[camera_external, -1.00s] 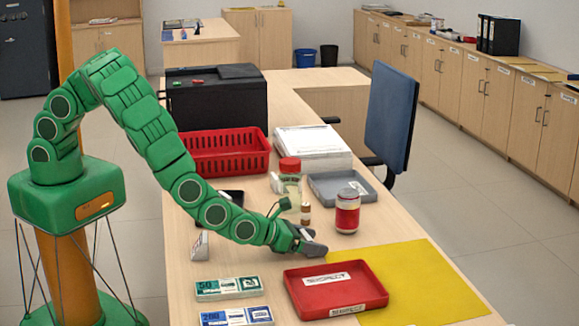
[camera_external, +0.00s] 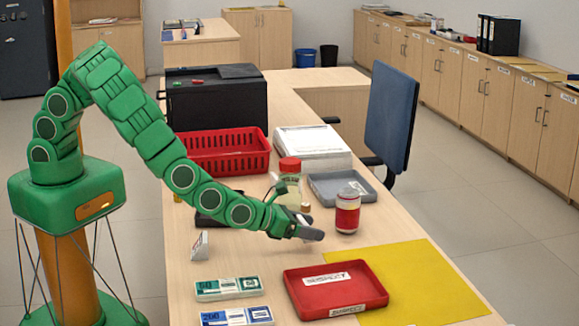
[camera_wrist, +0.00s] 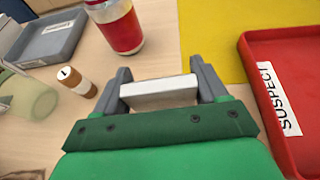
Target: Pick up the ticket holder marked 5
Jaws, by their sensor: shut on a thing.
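My gripper (camera_external: 310,226) is shut on a small white wedge-like holder (camera_wrist: 158,92), which lies across between the two grey fingers in the wrist view. No number shows on the face I see, so I cannot read whether it is marked 5. In the external view the gripper is over the counter, just left of the red jar, and the held piece is mostly hidden by the fingers. Another small white stand (camera_external: 200,245) is on the counter at left, its marking too small to read.
A red-labelled jar (camera_external: 347,213) stands close to the right of my gripper. Banknote bundles (camera_external: 230,288) lie at front left.

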